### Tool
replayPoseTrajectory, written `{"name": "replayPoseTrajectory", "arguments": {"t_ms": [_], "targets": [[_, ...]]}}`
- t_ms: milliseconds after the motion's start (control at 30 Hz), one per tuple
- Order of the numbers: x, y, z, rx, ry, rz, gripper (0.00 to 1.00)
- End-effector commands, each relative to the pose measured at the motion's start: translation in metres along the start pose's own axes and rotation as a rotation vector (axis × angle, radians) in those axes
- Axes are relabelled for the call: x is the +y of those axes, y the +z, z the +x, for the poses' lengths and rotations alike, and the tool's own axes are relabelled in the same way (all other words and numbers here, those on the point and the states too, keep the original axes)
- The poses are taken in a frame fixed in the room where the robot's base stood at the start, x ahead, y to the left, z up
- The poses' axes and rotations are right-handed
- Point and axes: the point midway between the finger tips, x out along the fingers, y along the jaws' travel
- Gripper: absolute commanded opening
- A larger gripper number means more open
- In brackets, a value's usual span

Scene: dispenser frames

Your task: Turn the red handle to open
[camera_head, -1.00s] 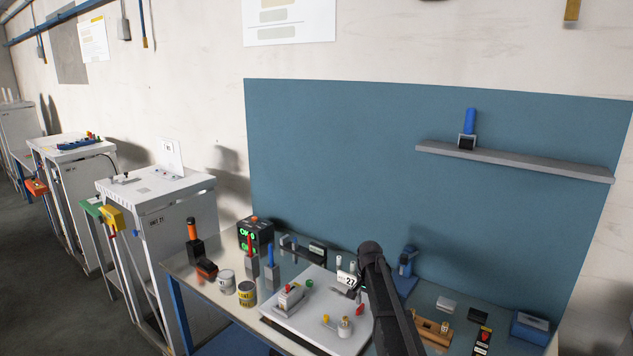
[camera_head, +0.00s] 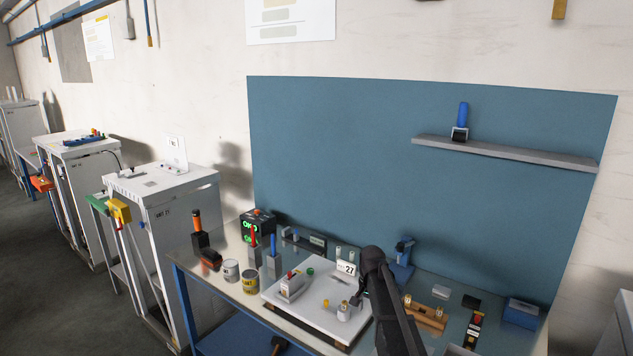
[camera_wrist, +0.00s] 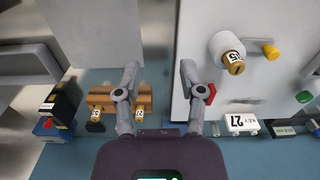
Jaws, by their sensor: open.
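The red handle (camera_wrist: 211,94) shows only as a small red piece in the wrist view, partly covered by my right-hand finger. It lies just outside that finger, near the edge of the white panel (camera_wrist: 215,15). I cannot make it out in the head view, where my arm's end covers that area. My gripper (camera_wrist: 158,68) is open and empty, with its fingers apart across the panel's edge. In the head view my gripper (camera_head: 358,298) is low over the right side of the panel (camera_head: 310,315). Whether a finger touches the handle, I cannot tell.
A white cylinder with a brass lock (camera_wrist: 228,48) and a yellow knob (camera_wrist: 270,50) stand close by on the panel. A wooden block (camera_wrist: 115,97) with brass tagged pieces is beside the panel. A "KEY 27" tag (camera_head: 346,267) stands at the panel's back. Cans (camera_head: 249,282) stand left.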

Motion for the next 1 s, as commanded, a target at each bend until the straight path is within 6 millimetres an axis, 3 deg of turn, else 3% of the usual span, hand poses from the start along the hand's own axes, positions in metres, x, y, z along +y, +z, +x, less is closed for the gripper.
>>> {"name": "replayPoseTrajectory", "arguments": {"t_ms": [367,700,800,1000], "targets": [[0.045,0.060,0.028,0.000,0.001,-0.146,0.51],[0.122,0.168,0.075,0.000,0.001,-0.426,0.51],[0.139,0.192,0.084,0.000,0.001,-0.496,0.51],[0.155,0.215,0.092,0.000,0.001,-0.574,0.51]]}}
